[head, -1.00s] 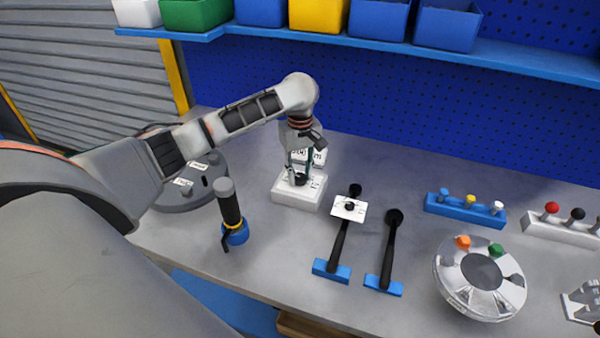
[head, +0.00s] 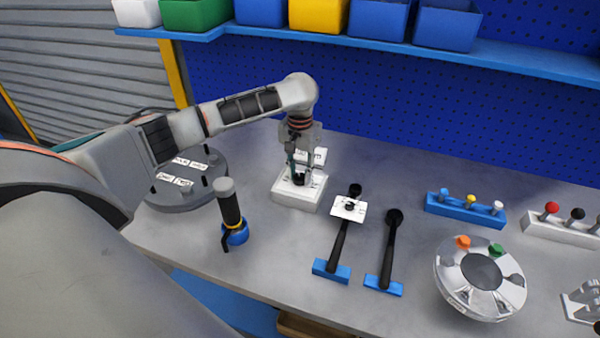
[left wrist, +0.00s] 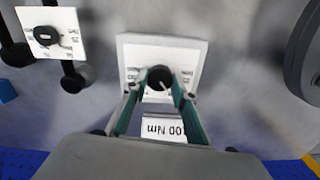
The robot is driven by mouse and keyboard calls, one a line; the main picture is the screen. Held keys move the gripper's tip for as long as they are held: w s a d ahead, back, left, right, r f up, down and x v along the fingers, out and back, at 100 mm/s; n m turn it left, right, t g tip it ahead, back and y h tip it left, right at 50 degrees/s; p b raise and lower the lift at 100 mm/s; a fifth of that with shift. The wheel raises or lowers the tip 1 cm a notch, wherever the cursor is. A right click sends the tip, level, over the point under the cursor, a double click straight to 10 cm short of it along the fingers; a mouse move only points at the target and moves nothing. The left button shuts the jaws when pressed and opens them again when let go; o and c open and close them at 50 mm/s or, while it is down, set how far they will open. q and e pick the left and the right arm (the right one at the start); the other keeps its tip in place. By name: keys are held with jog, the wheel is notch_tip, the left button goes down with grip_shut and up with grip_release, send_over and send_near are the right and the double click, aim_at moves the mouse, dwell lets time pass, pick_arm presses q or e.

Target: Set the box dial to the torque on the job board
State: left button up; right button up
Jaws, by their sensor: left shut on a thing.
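The white dial box (head: 291,200) stands on the grey bench, left of the middle in the head view. Its dark round knob (left wrist: 160,78), with a pale pointer mark, shows in the left wrist view between my fingertips. My left gripper (head: 299,178) points down from above and is shut on the knob. Printing on the box face (left wrist: 133,48) is partly visible but too small to read surely. A white card (left wrist: 165,129) behind the box shows "00 Nm" upside down in the wrist view; its leading part is hidden by my gripper. My right gripper is not in view.
A black-handled tool (head: 230,205) in a blue holder stands left of the box. A round grey stand (head: 190,200) is behind left; a metal flanged shell (head: 462,297) is at right.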

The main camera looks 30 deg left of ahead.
pick_arm(q)
jog(key=m, duration=0.6)
jog(key=shift+m, duration=0.3)
jog(key=m, duration=1.2)
jog(key=shift+m, duration=0.3)
jog(key=m, duration=0.5)
jog(key=shift+m, duration=0.7)
jog(key=o, duration=1.1)
